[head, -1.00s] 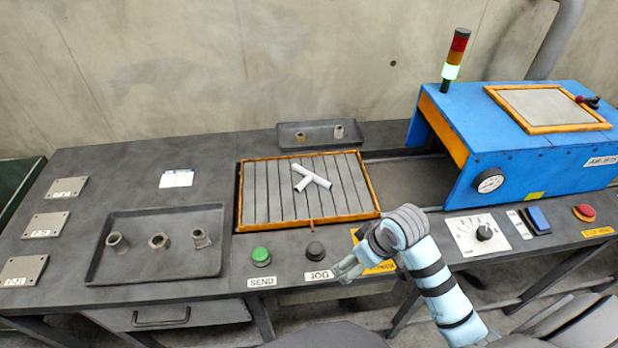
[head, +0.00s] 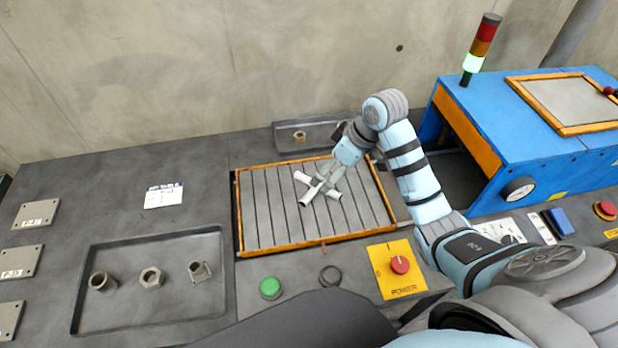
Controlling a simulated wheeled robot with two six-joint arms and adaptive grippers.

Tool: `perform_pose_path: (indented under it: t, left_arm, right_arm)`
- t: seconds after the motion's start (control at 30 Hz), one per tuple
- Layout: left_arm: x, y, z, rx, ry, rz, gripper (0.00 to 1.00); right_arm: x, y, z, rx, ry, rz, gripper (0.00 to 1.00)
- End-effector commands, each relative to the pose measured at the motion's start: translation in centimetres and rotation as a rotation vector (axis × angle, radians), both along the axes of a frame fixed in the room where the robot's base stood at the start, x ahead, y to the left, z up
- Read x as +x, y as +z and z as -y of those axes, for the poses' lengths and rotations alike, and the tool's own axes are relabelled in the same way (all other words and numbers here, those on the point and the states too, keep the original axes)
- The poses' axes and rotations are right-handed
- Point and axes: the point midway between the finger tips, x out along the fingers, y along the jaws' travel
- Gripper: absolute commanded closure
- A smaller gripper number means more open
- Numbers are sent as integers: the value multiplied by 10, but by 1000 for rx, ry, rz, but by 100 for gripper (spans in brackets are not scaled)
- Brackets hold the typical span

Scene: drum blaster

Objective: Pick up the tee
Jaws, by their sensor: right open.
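The tee (head: 307,197) is a white T-shaped pipe piece lying on the slatted bed with the orange frame (head: 262,247). My right gripper (head: 322,186) reaches down over it from the upper right with its fingers open. The fingertips are at the tee, near where its branch meets the bar, and cover part of it. I cannot tell whether they touch it. My left gripper is not in view.
A dark tray (head: 150,232) at the left holds several metal fittings. A smaller tray (head: 285,134) stands behind the bed, partly hidden by my right arm. A blue machine (head: 500,135) stands at the right. A green button (head: 270,287) and a red knob (head: 400,264) are in front.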

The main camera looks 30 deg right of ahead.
Motion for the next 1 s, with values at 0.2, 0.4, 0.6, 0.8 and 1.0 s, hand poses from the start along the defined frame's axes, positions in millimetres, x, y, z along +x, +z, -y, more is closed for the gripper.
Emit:
perform_pose_path:
  t: [0.2,0.4,0.6,0.8,1.0]
  left_arm:
    - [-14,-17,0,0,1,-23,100]
    - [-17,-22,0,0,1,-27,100]
    - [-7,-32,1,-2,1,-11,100]
    - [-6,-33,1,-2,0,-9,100]
    - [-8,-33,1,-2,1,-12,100]
  right_arm:
    - [13,-57,-5,1,-17,-5,6]
    - [24,-82,-12,0,-18,-1,6]
    - [41,-114,-28,1,-15,-3,6]
    - [44,-121,-30,-3,-14,-1,6]
    - [44,-121,-30,-3,-14,-1,25]
